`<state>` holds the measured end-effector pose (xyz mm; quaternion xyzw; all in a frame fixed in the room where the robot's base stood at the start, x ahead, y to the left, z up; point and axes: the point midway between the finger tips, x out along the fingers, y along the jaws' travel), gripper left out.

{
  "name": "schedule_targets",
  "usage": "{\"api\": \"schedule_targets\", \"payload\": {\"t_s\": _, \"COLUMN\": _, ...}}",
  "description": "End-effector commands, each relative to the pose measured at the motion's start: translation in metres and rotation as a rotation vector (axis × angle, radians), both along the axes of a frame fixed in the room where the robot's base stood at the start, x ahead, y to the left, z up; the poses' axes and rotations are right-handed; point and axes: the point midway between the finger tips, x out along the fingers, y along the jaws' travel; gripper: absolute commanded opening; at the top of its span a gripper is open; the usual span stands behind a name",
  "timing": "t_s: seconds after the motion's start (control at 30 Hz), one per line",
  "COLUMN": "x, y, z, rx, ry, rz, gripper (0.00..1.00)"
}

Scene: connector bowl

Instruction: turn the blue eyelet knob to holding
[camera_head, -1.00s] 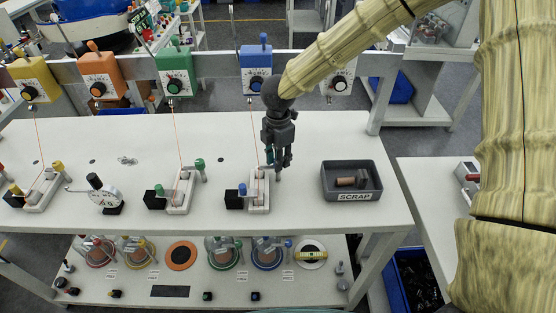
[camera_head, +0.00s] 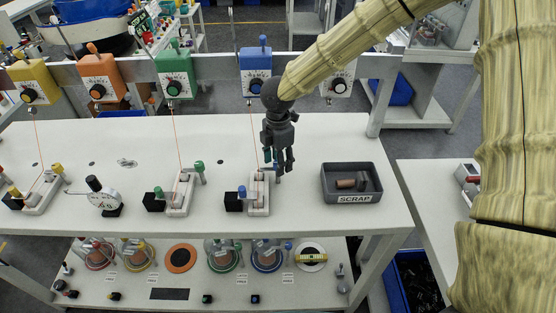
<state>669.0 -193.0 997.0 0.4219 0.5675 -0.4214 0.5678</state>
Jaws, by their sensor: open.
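The blue line's fixture (camera_head: 259,205) is a small pale block on the white bench, with a black box beside it. A small blue knob (camera_head: 242,191) stands at its left side. My gripper (camera_head: 279,168) points down over the fixture's far right end, fingers open. It hides part of that end, where the green fixture (camera_head: 180,204) carries a green-topped post (camera_head: 198,166). I cannot tell whether the fingers touch the post there or which way any blue knob on it is turned. The blue box (camera_head: 256,72) with a dial hangs on the rail behind.
A grey scrap tray (camera_head: 346,197) holding brown and dark pieces lies right of the fixture. A dial gauge (camera_head: 103,196) stands at left. Other coloured boxes hang on the rear rail. Thin lines run from boxes to fixtures.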

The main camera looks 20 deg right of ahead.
Motion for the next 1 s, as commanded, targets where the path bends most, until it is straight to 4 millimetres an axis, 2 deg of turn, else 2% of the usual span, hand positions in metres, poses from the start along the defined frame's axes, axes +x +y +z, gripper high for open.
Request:
{"api": "schedule_targets", "payload": {"t_s": 0.17, "x": 0.0, "y": 0.0, "z": 0.004, "rx": 0.0, "ry": -0.001, "rz": 0.0, "gripper": 0.48}}
{"api": "schedule_targets", "payload": {"t_s": 0.27, "x": 0.0, "y": 0.0, "z": 0.013, "rx": 0.001, "ry": -0.002, "rz": 0.0, "gripper": 0.48}}
{"api": "schedule_targets", "payload": {"t_s": 0.7, "x": 0.001, "y": 0.0, "z": 0.089, "rx": 0.001, "ry": -0.003, "rz": 0.0, "gripper": 0.48}}
{"api": "schedule_targets", "payload": {"t_s": 0.83, "x": 0.001, "y": -0.001, "z": 0.106, "rx": 0.002, "ry": -0.002, "rz": -0.001, "gripper": 0.48}}
{"api": "schedule_targets", "payload": {"t_s": 1.0, "x": 0.0, "y": -0.001, "z": 0.117, "rx": 0.001, "ry": -0.001, "rz": -0.001, "gripper": 0.48}}
